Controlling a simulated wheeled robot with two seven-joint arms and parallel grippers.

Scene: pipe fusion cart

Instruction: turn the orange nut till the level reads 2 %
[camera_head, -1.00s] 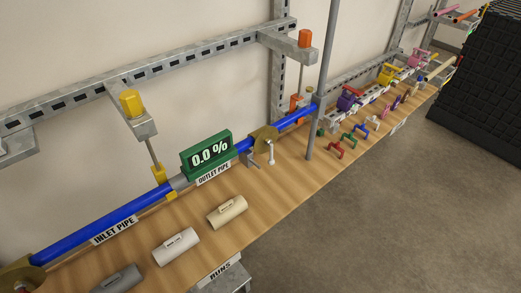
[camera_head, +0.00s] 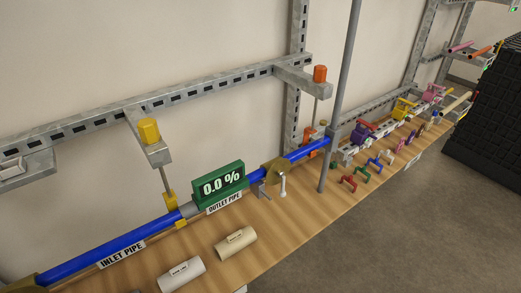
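The orange nut (camera_head: 320,74) is a hex piece on top of a bracket arm at the upper middle right. A thin rod runs down from it to an orange clamp (camera_head: 309,139) around the blue outlet pipe (camera_head: 307,151). The green level display (camera_head: 219,185) reads 0.0 % and sits on the pipe at the centre. A yellow nut (camera_head: 149,130) stands on another bracket arm to the left, with a rod down to a yellow clamp (camera_head: 170,203) on the inlet pipe (camera_head: 107,248). Neither of my grippers is in view.
A grey upright pole (camera_head: 341,100) stands just right of the orange nut. Small coloured clamps and valves line the right. Open floor (camera_head: 400,235) lies front right.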

